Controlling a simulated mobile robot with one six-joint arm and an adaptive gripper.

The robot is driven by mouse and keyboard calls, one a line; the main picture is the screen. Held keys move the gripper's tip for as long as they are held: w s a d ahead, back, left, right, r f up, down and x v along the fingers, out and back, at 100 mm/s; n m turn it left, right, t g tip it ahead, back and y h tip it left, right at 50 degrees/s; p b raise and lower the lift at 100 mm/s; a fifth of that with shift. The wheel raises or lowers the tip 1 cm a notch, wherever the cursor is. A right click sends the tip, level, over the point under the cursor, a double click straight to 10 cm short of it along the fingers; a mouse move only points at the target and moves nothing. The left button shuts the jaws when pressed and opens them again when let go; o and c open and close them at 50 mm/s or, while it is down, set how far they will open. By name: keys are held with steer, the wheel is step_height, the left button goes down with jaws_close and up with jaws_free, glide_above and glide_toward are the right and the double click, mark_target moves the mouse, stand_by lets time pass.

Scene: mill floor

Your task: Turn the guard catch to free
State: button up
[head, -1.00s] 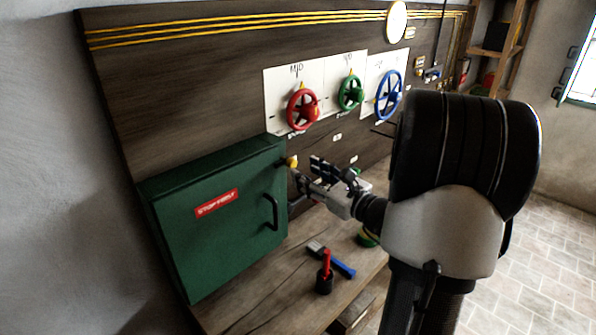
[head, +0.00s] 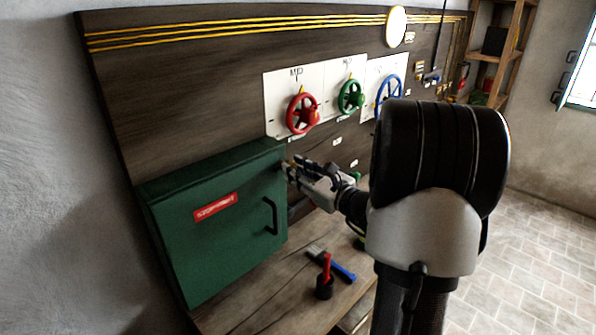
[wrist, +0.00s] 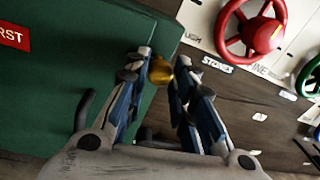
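The guard catch is a small yellow knob (wrist: 160,71) at the right edge of a green box (wrist: 85,75). The box also shows in the head view (head: 215,240), with a red label and a dark handle on its closed front. My gripper (head: 287,168) is at the upper right edge of the box, pointing at the catch. In the wrist view, my gripper's fingertips (wrist: 162,66) stand on either side of the knob with little room. I see no clear grip on it. In the head view the fingers mostly hide the catch.
A red handwheel (head: 302,114), a green handwheel (head: 351,97) and a blue handwheel (head: 388,93) are on white panels above right. A dark cup (head: 324,288) with a red-handled item and a blue-handled brush (head: 342,271) are on the bench below.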

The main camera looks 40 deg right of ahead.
jaws_close()
steer(key=shift+m+p, duration=0.3)
steer(key=shift+p, duration=0.15)
steer(key=m+p, duration=0.8)
steer(key=p, duration=0.1)
steer(key=m+p, duration=0.8)
steer(key=p, duration=0.2)
steer(key=shift+d+r+m+g+y, duration=0.1)
steer(key=shift+d+m+g+y, duration=0.05)
steer(key=shift+m+g+y, duration=0.2)
steer(key=shift+p, duration=0.35)
steer(key=o, duration=0.6)
jaws_free()
